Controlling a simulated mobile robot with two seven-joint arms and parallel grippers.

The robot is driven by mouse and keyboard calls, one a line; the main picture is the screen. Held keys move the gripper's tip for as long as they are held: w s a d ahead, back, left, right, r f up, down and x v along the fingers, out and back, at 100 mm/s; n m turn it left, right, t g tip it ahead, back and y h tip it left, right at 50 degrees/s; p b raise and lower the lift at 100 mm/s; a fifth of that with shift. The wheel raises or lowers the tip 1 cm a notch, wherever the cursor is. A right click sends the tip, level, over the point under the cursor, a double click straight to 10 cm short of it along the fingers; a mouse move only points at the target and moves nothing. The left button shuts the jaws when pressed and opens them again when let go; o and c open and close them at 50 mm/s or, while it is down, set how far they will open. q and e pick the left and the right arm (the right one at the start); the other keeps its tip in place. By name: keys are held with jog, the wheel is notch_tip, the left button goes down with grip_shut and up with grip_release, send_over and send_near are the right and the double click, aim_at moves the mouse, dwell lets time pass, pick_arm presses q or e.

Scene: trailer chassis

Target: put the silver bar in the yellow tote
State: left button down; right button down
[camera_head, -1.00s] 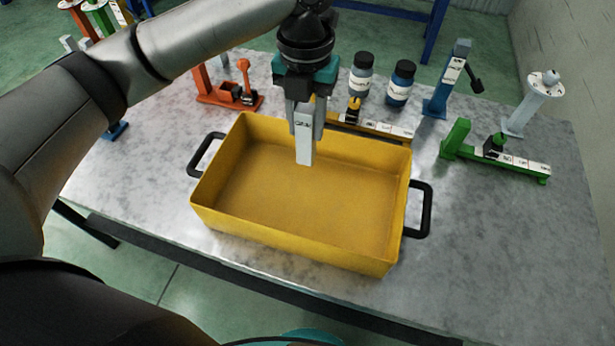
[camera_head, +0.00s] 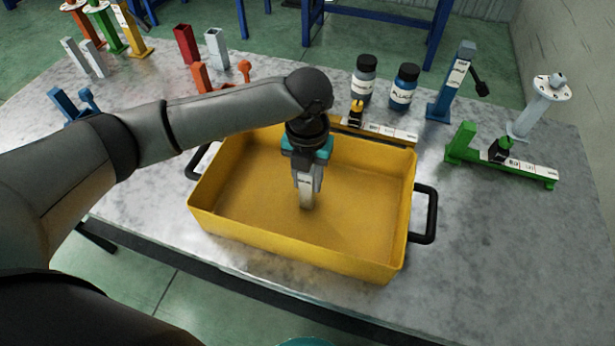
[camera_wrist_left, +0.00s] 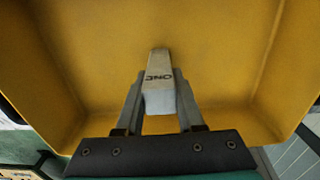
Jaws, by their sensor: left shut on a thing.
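The yellow tote (camera_head: 345,252) stands on the grey table with a black handle at each end; its inside floor fills much of the left wrist view (camera_wrist_left: 100,50). My left gripper (camera_head: 306,184) is lowered inside the tote and shut on the silver bar (camera_head: 306,198). The bar hangs upright between the fingers, with its lower end close to the tote floor. I cannot tell whether it touches the floor. In the left wrist view the silver bar (camera_wrist_left: 158,80) shows dark lettering between the two fingers. My right gripper is not in view.
Two dark bottles (camera_head: 404,88) stand behind the tote, near a yellow part (camera_head: 375,130). A blue post (camera_head: 455,85), a green part (camera_head: 500,160) and a white post (camera_head: 540,100) stand at the right. Several coloured parts stand at the back left. The table's right front is clear.

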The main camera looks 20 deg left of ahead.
pick_arm(q)
jog(key=c, duration=0.5)
grip_release()
notch_tip(320, 180, up, 12)
jog(key=shift+r+p, duration=0.15)
jog(key=shift+p, duration=0.65)
